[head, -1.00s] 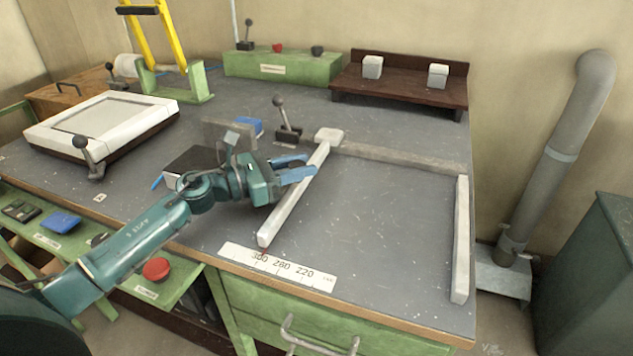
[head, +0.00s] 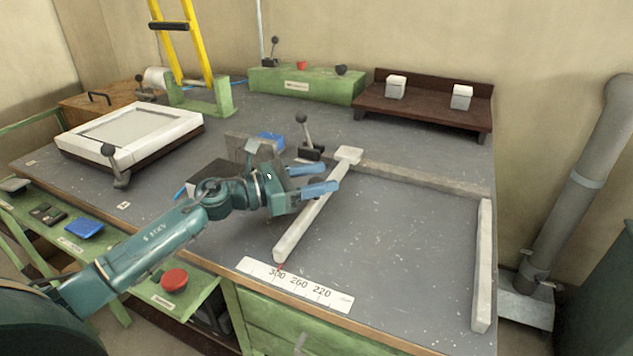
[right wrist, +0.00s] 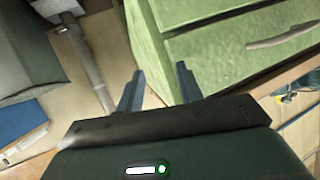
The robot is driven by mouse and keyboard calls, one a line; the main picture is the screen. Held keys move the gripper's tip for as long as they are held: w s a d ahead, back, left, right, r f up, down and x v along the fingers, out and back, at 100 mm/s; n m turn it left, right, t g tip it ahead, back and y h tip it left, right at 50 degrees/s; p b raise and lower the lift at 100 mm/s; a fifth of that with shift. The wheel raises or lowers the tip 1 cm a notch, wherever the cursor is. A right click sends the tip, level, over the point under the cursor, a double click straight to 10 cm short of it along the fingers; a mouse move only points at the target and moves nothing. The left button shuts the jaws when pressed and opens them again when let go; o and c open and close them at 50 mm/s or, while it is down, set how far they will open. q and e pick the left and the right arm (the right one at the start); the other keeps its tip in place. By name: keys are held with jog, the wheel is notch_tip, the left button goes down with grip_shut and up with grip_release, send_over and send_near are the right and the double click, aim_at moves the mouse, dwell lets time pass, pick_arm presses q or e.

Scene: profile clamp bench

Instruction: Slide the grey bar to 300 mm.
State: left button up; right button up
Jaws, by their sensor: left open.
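The grey bar (head: 303,226) lies slantwise on the bench, from its block head (head: 348,154) on the rear rail to its near end at the scale. The white scale (head: 325,297) reads 300, 260 and 220. A small red mark at the bar's near end sits by the 300 label. My left gripper (head: 332,177) is open at the bar's upper part, one finger overlapping it in the picture; whether it touches is unclear. A dark clamp lever (head: 303,132) stands left of the block head. My right gripper (right wrist: 159,69) is open and empty in the right wrist view, near green drawers.
The rear rail (head: 425,177) and a fixed pale bar (head: 482,265) frame clear bench at right. A dark box and blue item (head: 270,141) lie behind my left gripper. A white framed panel (head: 130,135) stands left. A brown shelf (head: 425,103) holds two blocks.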

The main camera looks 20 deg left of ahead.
pick_arm(q)
notch_tip(320, 180, up, 9)
jog(key=shift+f+p, duration=0.15)
jog(key=shift+p, duration=0.55)
